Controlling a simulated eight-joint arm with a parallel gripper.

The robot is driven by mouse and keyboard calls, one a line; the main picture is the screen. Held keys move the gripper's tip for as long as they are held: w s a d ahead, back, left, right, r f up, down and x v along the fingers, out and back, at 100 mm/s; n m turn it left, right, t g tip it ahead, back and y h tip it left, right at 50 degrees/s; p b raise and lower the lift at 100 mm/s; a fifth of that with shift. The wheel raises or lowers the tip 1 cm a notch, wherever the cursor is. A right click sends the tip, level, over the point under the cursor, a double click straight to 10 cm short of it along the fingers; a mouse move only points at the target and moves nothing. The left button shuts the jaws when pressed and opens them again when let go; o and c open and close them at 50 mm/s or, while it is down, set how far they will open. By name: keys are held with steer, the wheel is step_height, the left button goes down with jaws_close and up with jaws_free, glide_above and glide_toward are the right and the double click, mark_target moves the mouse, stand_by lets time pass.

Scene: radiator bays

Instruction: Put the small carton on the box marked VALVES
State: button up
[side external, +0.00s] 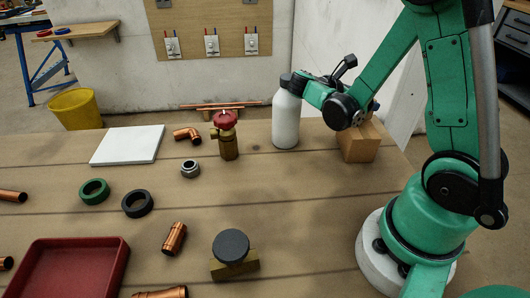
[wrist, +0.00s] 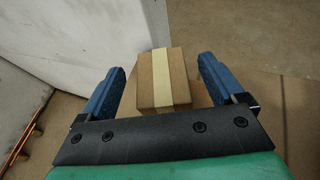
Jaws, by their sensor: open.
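The small carton (wrist: 154,82), brown with a cream tape strip, shows in the wrist view between the two blue fingers of my gripper (wrist: 162,68). The fingers are apart, with a visible gap on each side of the carton. A larger plain brown box (side external: 358,145) stands at the back right of the bench in the side view, directly below my gripper (side external: 366,112). A tan surface shows just beside and under the carton in the wrist view. My wrist mostly hides the carton in the side view. No VALVES marking is readable.
A white bottle (side external: 286,120) with a dark cap stands close left of my gripper and the box. A brass valve with a red knob (side external: 226,135) stands further left. A white board (side external: 128,145), a red tray (side external: 68,268) and copper fittings lie on the bench.

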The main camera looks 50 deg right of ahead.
steer(key=w+a+r+m+t+y, duration=0.2)
steer(key=a+m+t+y, duration=0.4)
steer(key=a, duration=0.4)
steer(key=w+a+r+m+t+y, duration=0.2)
steer(key=a+m+t+y, duration=0.4)
steer(key=a, duration=0.5)
steer(key=shift+w+a+m+y, duration=0.2)
steer(key=shift+w+m+y, duration=0.1)
steer(key=shift+w+m, duration=0.4)
